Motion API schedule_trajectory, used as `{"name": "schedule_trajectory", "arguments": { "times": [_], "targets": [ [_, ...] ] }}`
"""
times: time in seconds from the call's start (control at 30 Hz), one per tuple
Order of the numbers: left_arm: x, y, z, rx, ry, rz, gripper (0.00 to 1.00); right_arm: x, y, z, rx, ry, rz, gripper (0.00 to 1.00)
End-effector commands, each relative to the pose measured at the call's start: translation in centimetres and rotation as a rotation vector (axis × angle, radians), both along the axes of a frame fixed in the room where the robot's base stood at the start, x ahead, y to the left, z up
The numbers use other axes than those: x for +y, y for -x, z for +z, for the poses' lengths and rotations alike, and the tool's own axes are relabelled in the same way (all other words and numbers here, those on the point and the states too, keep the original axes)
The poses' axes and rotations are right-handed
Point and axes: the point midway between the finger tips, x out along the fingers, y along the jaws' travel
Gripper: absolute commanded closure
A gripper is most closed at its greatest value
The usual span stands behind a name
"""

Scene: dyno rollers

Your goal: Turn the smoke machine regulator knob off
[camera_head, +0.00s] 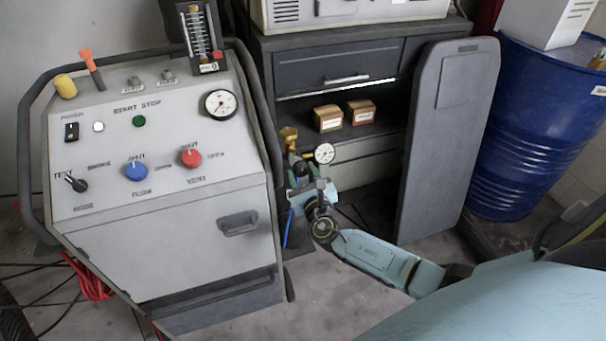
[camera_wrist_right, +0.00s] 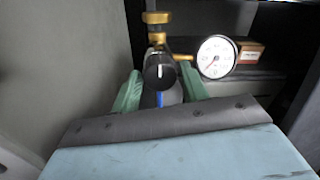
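The regulator knob (camera_wrist_right: 159,72) is a dark round knob with a white line, seen end-on in the right wrist view, below a brass valve fitting (camera_wrist_right: 156,18). My right gripper (camera_wrist_right: 160,84) has its green fingers apart, one on each side of the knob; whether they touch it is not clear. A white-faced gauge (camera_wrist_right: 215,57) sits just right of the knob. In the head view, my right gripper (camera_head: 306,191) is at the brass regulator (camera_head: 290,140) beside the grey smoke machine (camera_head: 160,240) and hides the knob. My left gripper is not in view.
The machine's panel carries a blue knob (camera_head: 136,171), a red knob (camera_head: 190,157) and a black handle (camera_head: 238,223). A dark cabinet (camera_head: 330,50) with small boxes on its shelf stands behind. A grey panel (camera_head: 447,140) and blue drum (camera_head: 525,120) are to the right.

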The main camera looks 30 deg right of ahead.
Motion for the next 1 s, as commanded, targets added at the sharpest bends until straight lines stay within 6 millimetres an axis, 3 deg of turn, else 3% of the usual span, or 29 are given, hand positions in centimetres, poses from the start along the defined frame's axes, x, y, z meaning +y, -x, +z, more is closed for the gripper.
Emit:
{"name": "schedule_trajectory", "arguments": {
  "times": [0.1, 0.47, 0.57, 1.0],
  "targets": [
    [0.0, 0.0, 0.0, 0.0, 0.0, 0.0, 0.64, 0.0, 0.0, 0.0, 0.0, -0.001, 0.0, 0.43],
    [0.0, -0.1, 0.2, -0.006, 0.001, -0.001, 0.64, 0.2, 0.6, 0.1, -0.002, -0.003, 0.001, 0.43],
    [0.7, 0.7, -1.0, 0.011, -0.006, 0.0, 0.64, 0.5, 1.8, 0.1, 0.001, -0.002, 0.002, 0.43],
    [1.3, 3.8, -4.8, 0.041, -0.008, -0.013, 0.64, 3.0, 10.7, 0.1, 0.002, -0.003, 0.002, 0.43]
  ]
}}
